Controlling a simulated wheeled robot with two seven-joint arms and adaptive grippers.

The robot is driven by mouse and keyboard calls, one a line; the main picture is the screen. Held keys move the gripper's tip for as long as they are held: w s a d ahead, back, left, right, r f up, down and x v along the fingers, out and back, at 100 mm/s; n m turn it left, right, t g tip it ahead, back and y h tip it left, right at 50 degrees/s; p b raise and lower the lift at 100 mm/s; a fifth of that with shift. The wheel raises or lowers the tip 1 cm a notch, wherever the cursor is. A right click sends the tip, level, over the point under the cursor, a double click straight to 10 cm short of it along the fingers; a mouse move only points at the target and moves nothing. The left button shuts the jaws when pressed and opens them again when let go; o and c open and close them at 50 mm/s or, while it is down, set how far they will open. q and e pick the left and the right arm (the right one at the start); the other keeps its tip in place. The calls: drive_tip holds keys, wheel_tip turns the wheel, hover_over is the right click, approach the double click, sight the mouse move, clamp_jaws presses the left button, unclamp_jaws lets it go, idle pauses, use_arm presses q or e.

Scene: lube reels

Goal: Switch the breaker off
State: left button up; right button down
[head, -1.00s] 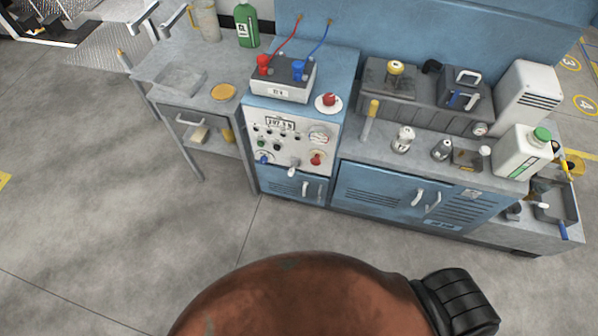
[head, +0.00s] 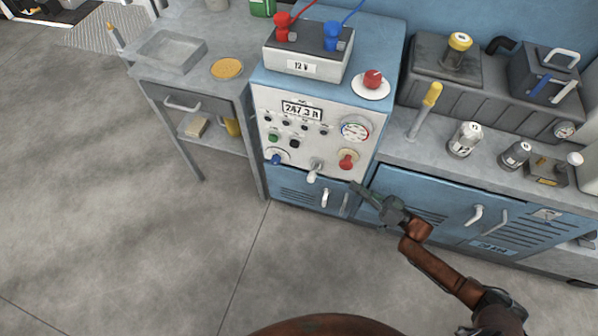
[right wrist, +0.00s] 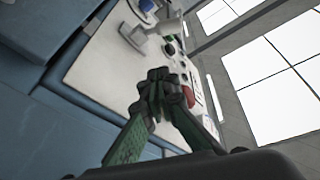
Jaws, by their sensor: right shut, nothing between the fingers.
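The pale control panel (head: 300,140) is on the front of a blue cabinet. Along its lower edge are a blue knob (head: 276,157), a white-tipped lever (head: 315,171) pointing down and out, and a red knob (head: 347,160). No readable label shows which is the breaker. My right gripper (head: 357,187) is shut and empty, just below and right of the red knob in the head view. In the right wrist view the shut fingers (right wrist: 158,80) overlap the panel face (right wrist: 100,65), with the red knob (right wrist: 188,97) partly behind them. Contact cannot be told. My left gripper is out of view.
A battery box (head: 305,62) with red and blue clamps and a red mushroom knob (head: 373,80) are on the cabinet top. A grey side table (head: 185,75) stands left. A workbench (head: 440,160) with a yellow-handled lever (head: 425,110) stands right. The floor in front is clear.

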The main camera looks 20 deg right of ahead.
sight(313, 174)
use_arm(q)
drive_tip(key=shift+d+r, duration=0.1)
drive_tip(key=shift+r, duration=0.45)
use_arm(e)
drive_tip(key=shift+s+r+n+y, duration=0.15)
drive_tip(key=shift+r+n+y, duration=0.25)
drive_tip(key=shift+r+y, duration=0.65)
drive_tip(key=shift+r+h, duration=0.2)
drive_tip(key=shift+h, duration=0.05)
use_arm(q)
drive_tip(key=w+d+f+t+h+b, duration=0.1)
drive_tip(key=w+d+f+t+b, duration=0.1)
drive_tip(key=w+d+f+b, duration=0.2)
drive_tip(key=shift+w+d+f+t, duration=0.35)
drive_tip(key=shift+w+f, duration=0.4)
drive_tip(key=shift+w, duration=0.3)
use_arm(e)
drive_tip(key=w+a, duration=0.6)
drive_tip(key=a, duration=0.3)
drive_tip(key=shift+w+a, duration=0.25)
drive_tip(key=shift+a, duration=0.1)
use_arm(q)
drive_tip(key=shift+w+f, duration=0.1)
use_arm(e)
drive_tip(key=shift+f+g, duration=0.15)
drive_tip(key=shift+g, duration=0.25)
